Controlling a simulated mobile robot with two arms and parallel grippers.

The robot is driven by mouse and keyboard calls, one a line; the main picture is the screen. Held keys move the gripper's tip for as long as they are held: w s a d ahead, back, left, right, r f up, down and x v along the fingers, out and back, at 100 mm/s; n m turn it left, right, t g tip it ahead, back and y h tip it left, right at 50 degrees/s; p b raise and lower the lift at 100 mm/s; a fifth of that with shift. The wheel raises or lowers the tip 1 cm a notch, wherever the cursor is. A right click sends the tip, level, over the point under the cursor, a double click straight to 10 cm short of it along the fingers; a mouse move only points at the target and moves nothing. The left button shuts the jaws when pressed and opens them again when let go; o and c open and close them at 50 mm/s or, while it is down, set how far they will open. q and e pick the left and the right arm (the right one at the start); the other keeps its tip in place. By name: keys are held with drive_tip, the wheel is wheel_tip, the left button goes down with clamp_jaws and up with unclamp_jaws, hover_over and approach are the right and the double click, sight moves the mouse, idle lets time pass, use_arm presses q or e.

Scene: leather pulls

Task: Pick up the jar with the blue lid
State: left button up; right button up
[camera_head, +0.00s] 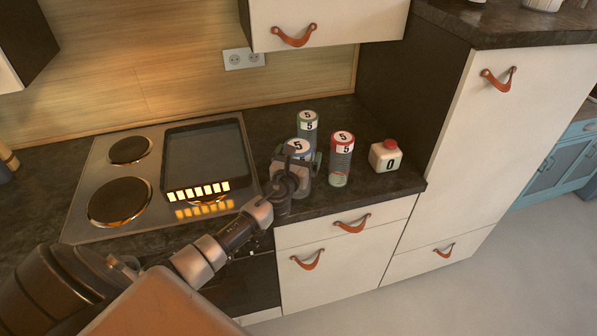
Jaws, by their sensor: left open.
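The jar with the blue lid (299,147) stands on the dark counter (399,186), to the right of the stove. Its lid shows a white label with a 5, and its lower body is mostly hidden behind my left gripper. My left gripper (292,163) is open in front of the jar, with its fingers close to the jar's sides. I cannot tell whether they touch it. My right gripper is not in view.
A green-lidded jar (308,122) stands close behind, and a red-lidded jar (341,160) close to the right. A white bottle with a red cap (384,156) stands further right. The stove (165,172) lies left. A wall cabinet (330,20) hangs above.

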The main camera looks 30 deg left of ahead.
use_arm(q)
drive_tip(key=shift+s, duration=0.1)
drive_tip(key=shift+c, duration=0.3)
drive_tip(key=c, duration=1.4)
drive_tip(key=shift+r, duration=0.15)
drive_tip(key=shift+c, duration=1.3)
